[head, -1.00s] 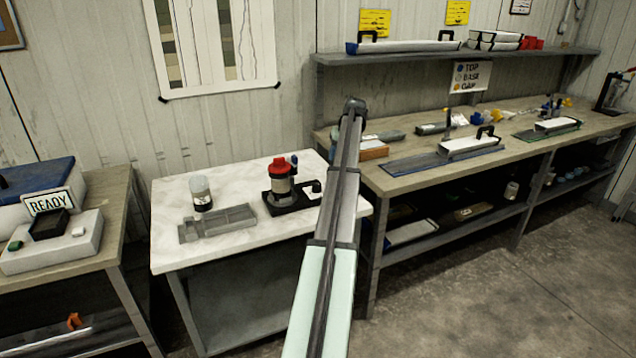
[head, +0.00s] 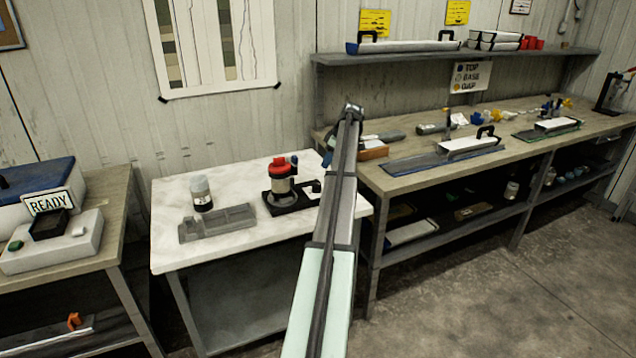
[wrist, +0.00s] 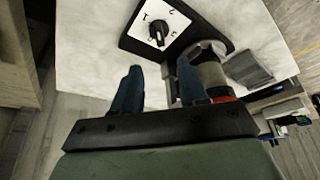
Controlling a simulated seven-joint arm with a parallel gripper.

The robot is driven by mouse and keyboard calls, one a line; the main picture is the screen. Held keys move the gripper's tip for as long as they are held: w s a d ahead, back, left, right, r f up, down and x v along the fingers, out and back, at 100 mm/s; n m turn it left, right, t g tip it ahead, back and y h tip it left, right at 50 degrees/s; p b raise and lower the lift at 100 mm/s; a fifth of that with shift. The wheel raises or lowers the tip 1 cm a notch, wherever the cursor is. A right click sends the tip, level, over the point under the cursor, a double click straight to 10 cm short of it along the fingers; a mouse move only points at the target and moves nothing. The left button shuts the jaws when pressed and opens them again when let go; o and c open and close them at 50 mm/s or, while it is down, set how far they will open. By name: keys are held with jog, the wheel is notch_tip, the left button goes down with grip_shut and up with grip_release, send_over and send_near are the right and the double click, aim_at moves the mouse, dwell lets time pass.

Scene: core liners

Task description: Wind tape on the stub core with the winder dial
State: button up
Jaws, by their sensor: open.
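The winder (head: 290,204) is a black base on the white-topped table, holding a grey cylinder, which I take for the stub core (head: 283,187), under a red top. Its dial (wrist: 157,33) is a black knob on a white plate with small marks around it, near the top of the wrist view. I cannot read the setting for sure. My gripper (wrist: 159,83) is open and empty, its two blue fingers apart and pointing toward the dial side. The dial is not between the fingers. The cylinder (wrist: 210,72) shows just beyond the right finger. In the head view my arm hides most of the gripper.
A lidded jar (head: 201,193) and a grey tray (head: 217,223) stand left of the winder. The white table's front is clear.

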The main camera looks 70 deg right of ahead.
aim_at(318, 184)
jog(key=x, duration=1.1)
jog(key=shift+f, duration=0.25)
grip_shut()
